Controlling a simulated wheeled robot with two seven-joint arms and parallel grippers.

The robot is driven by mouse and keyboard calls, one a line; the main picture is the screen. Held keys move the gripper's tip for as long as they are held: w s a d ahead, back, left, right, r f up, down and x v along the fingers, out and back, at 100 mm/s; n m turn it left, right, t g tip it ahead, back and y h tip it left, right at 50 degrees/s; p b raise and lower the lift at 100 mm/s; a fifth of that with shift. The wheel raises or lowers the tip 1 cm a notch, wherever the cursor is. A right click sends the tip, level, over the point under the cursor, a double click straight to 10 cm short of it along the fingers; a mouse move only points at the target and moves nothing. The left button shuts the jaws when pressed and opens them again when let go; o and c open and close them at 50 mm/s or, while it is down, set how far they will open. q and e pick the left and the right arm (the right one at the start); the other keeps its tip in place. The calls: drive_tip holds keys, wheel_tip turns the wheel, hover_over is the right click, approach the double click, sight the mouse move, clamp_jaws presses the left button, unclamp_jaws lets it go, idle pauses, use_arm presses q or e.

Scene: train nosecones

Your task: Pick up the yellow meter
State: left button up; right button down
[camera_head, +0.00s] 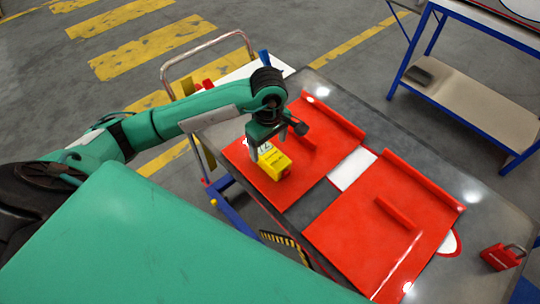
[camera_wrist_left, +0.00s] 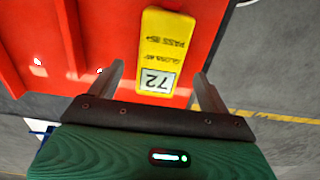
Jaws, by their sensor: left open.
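The yellow meter (camera_head: 274,161) sits on the red panel at the left side of the cart in the head view. In the left wrist view the meter (camera_wrist_left: 165,52) shows a display reading 72 and printed text, and its near end lies between the two fingers. My left gripper (camera_head: 262,147) is right at the meter in the head view. In the left wrist view its fingers (camera_wrist_left: 158,82) are open, one on each side of the meter, with a gap on both sides. The right gripper is in neither view.
The cart top (camera_head: 480,195) carries two red panels with raised ridges; the right panel (camera_head: 365,235) is bare. A red padlock-shaped object (camera_head: 502,256) stands at the right edge. A metal push handle (camera_head: 205,45) rises at the left. A blue-framed shelf table (camera_head: 470,100) stands behind.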

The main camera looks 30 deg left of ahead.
sight(270, 153)
use_arm(q)
drive_tip(key=f+p, duration=0.2)
drive_tip(key=f, duration=0.1)
drive_tip(key=shift+s+d, duration=0.15)
drive_tip(key=shift+d, duration=0.05)
drive_tip(key=shift+f, duration=0.7)
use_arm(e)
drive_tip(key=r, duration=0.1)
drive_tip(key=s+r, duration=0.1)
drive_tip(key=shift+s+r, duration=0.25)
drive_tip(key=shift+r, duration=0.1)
use_arm(q)
drive_tip(key=shift+c, duration=0.4)
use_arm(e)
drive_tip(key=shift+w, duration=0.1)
use_arm(q)
drive_tip(key=c, duration=1.4)
drive_tip(key=shift+o, duration=0.2)
drive_tip(key=shift+r, duration=0.15)
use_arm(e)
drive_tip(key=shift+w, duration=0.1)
